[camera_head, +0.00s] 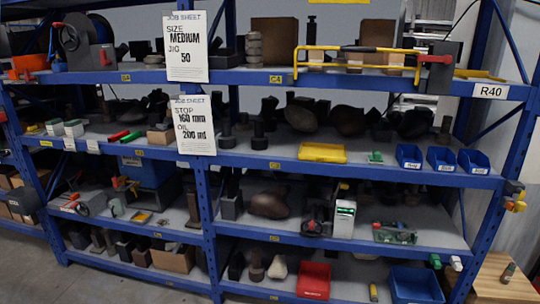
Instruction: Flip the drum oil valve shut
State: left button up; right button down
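I cannot pick out the drum oil valve for certain. A blue box-like body (148,172) sits on the third shelf at left. Small red and yellow fittings (120,184) show at its left side, but they are too small to tell a lever's position. A round dark reel-like thing with blue (72,37) stands at the top left, and yellow and orange parts (515,202) sit by the right post. Neither of my grippers is clearly in view.
A blue shelf rack (340,164) fills the view. Two sheets hang on it: "size medium, jig 50" (186,47) and "stop 160 mm, oil 200 ml" (194,125). Blue bins (441,159) stand at right. A wooden surface (508,285) is at lower right.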

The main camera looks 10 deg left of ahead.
aim_at(117, 183)
jog(key=i+u, duration=0.5)
jog(key=i, duration=0.2)
jog(key=i+l+u, duration=0.2)
jog(key=i+u, duration=0.25)
jog(key=i, duration=0.2)
jog(key=i+j+u, duration=0.15)
jog(key=i+u, duration=1)
jog(key=u, duration=0.15)
jog(key=i+j, duration=0.1)
jog(key=i, duration=0.45)
jog(key=i+j, duration=0.1)
jog(key=i, duration=0.5)
